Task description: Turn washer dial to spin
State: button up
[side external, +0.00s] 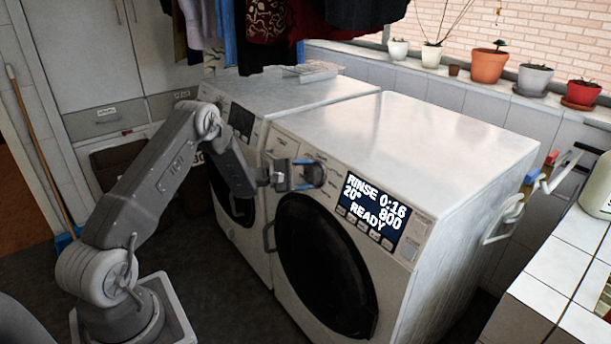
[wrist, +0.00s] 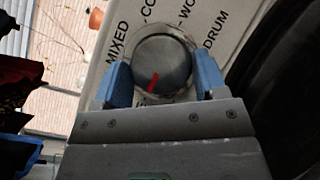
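The washer dial (wrist: 162,58) is a round grey knob on the white panel, seen close up in the wrist view. Its red mark points down and slightly left, toward my gripper. The panel around it reads MIXED, CO…, WO… and DRUM; the labels on the lower side are hidden by my gripper. My gripper (wrist: 160,76) has one blue finger on each side of the dial, close against its rim. In the side view my gripper (side external: 309,174) is at the front washer's panel and hides most of the dial. The display (side external: 374,214) reads RINSE 0:16, 20°, 800, READY.
The front washer (side external: 440,140) has a dark round door (side external: 325,265) below the panel. A second machine (side external: 285,95) stands beside it with a wire rack (side external: 310,70) on top. Clothes hang above. Potted plants (side external: 489,64) line the back ledge.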

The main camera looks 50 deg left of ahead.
jog(key=c, duration=0.5)
jog(key=shift+n, duration=0.3)
jog(key=n+t, duration=0.1)
jog(key=n+t+y, duration=0.1)
jog(key=n, duration=0.1)
jog(key=n+t, duration=0.1)
jog(key=n, duration=0.1)
jog(key=shift+s+d+f+y, duration=0.1)
jog(key=shift+d+f+y, duration=0.15)
jog(key=shift+y, duration=0.15)
jog(key=n+t+y, duration=0.1)
jog(key=n, duration=0.2)
jog(key=n+t+y, duration=0.1)
jog(key=n+y, duration=0.1)
jog(key=n, duration=0.1)
jog(key=shift+d+f, duration=0.1)
jog(key=shift+n+y, duration=0.4)
jog(key=shift+n, duration=0.1)
jog(key=o, duration=0.9)
jog(key=v, duration=1.4)
jog(key=shift+f, duration=0.15)
